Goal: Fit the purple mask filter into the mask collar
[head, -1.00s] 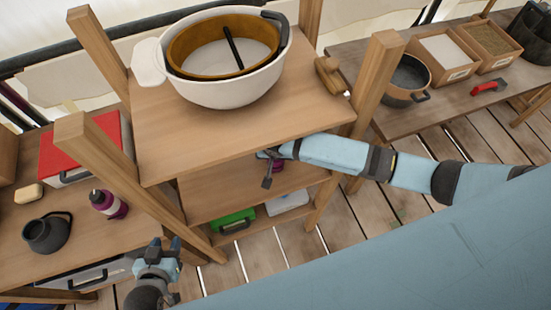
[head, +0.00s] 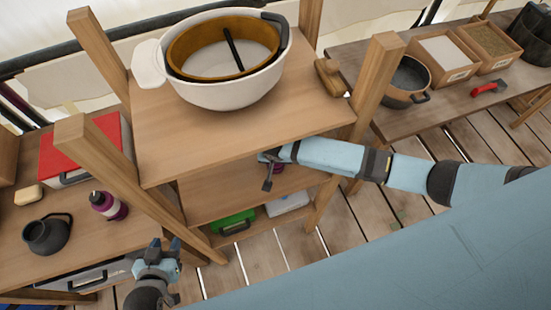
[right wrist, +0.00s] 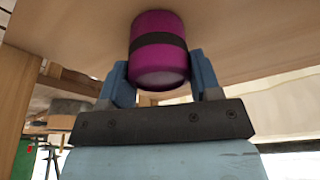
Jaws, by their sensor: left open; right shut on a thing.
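The purple mask filter (right wrist: 159,66), a purple cylinder with a black band, shows in the right wrist view. My right gripper (right wrist: 158,62) is shut on its sides. The filter's far end is close to the underside of a wooden board; I cannot tell whether it touches. In the head view, my right gripper (head: 270,168) is under the front edge of the rack's top shelf, with only a bit of purple showing. My left gripper (head: 163,246) is open and empty, in front of the rack's left side. I cannot make out the mask collar in either view.
The wooden rack's top shelf (head: 215,145) holds a white pot (head: 225,95) and a wooden brush (head: 328,75). A green case (head: 233,222) is low in the rack. A purple bottle (head: 108,206) and dark jug (head: 47,234) stand on the left bench. Rack posts flank the shelf.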

